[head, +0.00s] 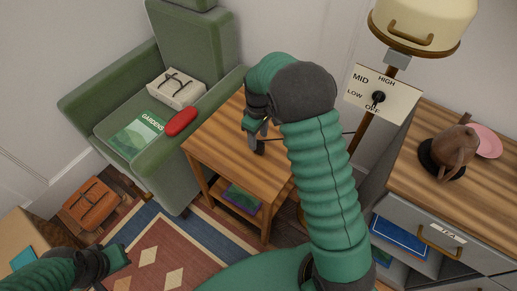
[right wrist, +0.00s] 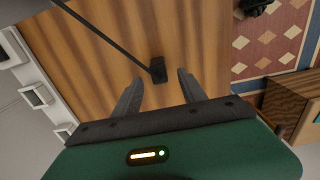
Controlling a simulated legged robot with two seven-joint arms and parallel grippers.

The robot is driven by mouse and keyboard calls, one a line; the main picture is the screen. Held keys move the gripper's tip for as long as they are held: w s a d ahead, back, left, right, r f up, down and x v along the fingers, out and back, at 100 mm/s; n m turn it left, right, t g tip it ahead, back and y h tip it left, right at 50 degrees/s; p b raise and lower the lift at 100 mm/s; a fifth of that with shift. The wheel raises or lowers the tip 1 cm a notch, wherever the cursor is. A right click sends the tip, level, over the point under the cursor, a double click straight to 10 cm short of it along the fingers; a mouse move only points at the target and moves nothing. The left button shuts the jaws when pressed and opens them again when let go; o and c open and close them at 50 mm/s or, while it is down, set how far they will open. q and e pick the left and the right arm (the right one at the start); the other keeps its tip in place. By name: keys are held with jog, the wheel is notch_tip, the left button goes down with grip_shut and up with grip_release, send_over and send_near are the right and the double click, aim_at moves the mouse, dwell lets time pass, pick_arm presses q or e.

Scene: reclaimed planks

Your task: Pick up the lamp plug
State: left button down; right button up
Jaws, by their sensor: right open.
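The lamp plug (right wrist: 158,70) is a small dark block lying on the striped wooden side table (head: 228,150), with a dark cord (right wrist: 105,38) running from it. In the right wrist view it sits between and just beyond the tips of my right gripper (right wrist: 160,80), whose two fingers are apart and empty. In the head view the plug (head: 260,147) shows just below my right gripper (head: 252,124), partly beside my arm. My left gripper (head: 118,260) is low at the left over the rug, away from the table; its jaw opening is unclear.
A green armchair (head: 205,50) with a red case (head: 181,121), a book (head: 137,136) and a cream box (head: 176,90) stands left of the table. A floor lamp (head: 420,22) with a dial sign (head: 382,92) stands behind. A cabinet (head: 480,180) is at right.

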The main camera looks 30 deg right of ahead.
aim_at(259, 142)
notch_tip(259, 142, down, 4)
jog(key=shift+s+d+r+b, duration=0.1)
jog(key=shift+d+b, duration=0.05)
jog(key=shift+b, duration=0.25)
grip_shut()
jog(key=shift+r, duration=0.15)
